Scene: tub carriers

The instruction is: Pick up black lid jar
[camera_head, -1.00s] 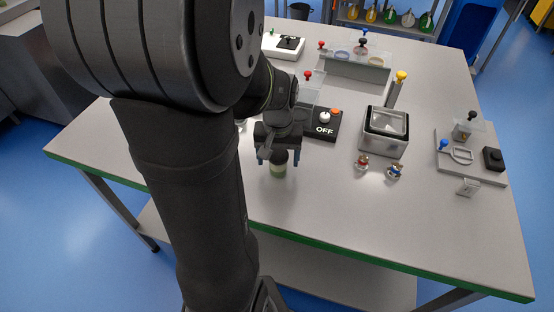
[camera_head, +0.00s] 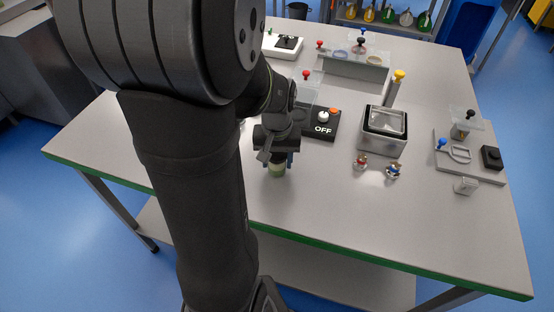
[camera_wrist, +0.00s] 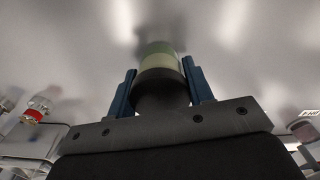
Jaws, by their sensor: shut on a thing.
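The black lid jar (camera_head: 277,170) has a pale green body and stands on the table near its front edge, left of centre in the head view. My gripper (camera_head: 278,160) is above it, pointing down, and hides its lid there. In the wrist view my gripper (camera_wrist: 160,88) has its blue fingers on both sides of the jar's black lid (camera_wrist: 160,92), shut on it. The jar's green body (camera_wrist: 158,58) shows beyond the lid. I cannot tell whether its base is touching the table.
A black OFF switch box (camera_head: 322,124) stands behind the gripper. Two small jars, one red-topped (camera_head: 361,161) and one blue-topped (camera_head: 393,171), stand right of it, before a metal tub (camera_head: 383,132). A grey tray (camera_head: 470,158) is at far right. The front table is clear.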

